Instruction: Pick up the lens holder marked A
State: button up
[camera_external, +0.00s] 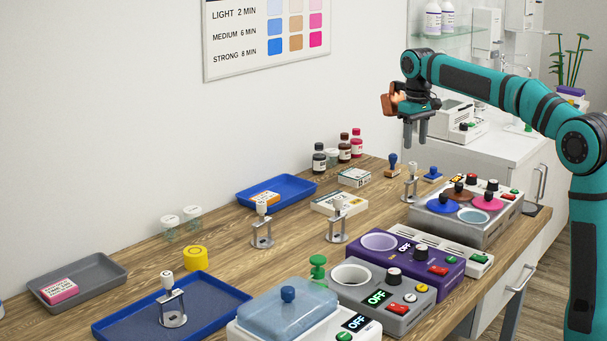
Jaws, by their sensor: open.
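Several metal lens holders with white marked knobs stand upright on the wooden table. One lens holder (410,184) is at the back right, beside the dye unit. Two more, a left-middle lens holder (262,228) and a right-middle lens holder (337,222), stand in the middle. A front lens holder (173,307) stands in the front blue tray (120,330). The knob letters are too small to read surely, so I cannot tell which is A. My gripper (415,140) is open and empty, pointing down, above and apart from the back-right holder.
A grey unit with coloured dye pots (470,232), a purple unit (400,276), a grey unit (395,318) and a blue-lidded unit (288,310) line the right edge. Bottles (344,148), a back blue tray (248,197) and a grey tray (110,272) lie along the wall.

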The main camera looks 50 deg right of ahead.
aim_at(413, 163)
jog(key=shift+w+f, duration=0.1)
jog(key=shift+f, duration=4.05)
jog(key=shift+c, duration=0.5)
grip_shut()
